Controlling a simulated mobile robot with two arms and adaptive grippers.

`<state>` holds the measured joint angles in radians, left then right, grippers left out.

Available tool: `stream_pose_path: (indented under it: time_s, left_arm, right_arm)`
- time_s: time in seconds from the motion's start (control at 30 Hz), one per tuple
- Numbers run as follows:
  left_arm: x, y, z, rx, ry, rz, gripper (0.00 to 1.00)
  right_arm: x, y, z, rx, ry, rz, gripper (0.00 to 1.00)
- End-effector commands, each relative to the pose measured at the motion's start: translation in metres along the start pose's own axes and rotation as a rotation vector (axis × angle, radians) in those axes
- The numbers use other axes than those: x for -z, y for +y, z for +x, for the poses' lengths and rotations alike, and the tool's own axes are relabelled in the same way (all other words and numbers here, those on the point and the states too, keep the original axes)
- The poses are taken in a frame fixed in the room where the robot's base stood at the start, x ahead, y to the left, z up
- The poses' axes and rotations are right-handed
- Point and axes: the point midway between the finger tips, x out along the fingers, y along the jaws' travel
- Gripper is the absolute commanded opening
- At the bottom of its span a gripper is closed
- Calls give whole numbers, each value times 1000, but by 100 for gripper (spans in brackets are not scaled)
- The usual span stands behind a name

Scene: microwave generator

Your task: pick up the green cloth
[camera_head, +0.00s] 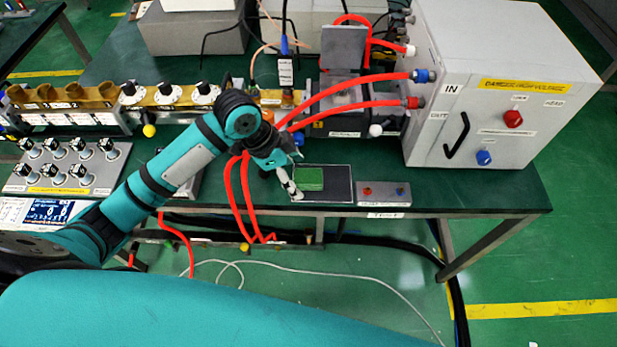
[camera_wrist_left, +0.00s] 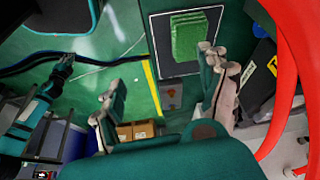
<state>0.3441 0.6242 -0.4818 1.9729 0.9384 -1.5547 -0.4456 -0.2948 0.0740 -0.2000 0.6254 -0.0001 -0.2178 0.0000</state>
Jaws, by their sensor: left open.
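The green cloth (camera_head: 309,179) lies as a flat folded block on a dark mat (camera_head: 340,185) at the front edge of the green table. It also shows in the left wrist view (camera_wrist_left: 188,37), near the top. My left gripper (camera_head: 290,186) is just left of the cloth in the head view, with its fingers pointing down at the mat. In the left wrist view the fingers of my left gripper (camera_wrist_left: 160,85) are spread apart and empty. The cloth lies beyond them. What seems to be my right arm (camera_wrist_left: 35,110) shows small at the left; its jaws are unclear.
A small box with buttons (camera_head: 383,193) stands right of the mat. A big grey cabinet (camera_head: 480,100) stands at the right of the table. Red hoses (camera_head: 340,92) run close to my left gripper.

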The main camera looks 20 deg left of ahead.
Motion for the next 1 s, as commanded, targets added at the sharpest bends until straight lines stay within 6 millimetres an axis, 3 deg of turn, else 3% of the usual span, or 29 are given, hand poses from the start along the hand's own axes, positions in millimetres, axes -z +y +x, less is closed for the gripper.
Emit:
stream_pose_path:
  time_s: [0.03,0.2,0.37,0.47,0.8,1.0]
  left_arm:
    - [1,-19,-17,1,-11,37,77]
    - [4,-50,-60,-40,-20,120,77]
    - [5,-59,-73,-58,-15,144,77]
    - [5,-58,-61,-63,-13,145,77]
    - [4,-54,12,-63,-13,144,77]
    - [3,-53,39,-60,-13,145,77]
  right_arm:
    - [2,-3,0,4,3,0,0]
    - [0,-4,0,5,0,-2,0]
    - [-4,-1,-1,1,-8,-4,0]
    - [-7,2,-4,-1,-13,-4,0]
    - [-10,7,-15,-8,-19,-2,0]
    - [-10,7,-18,-8,-19,-1,0]
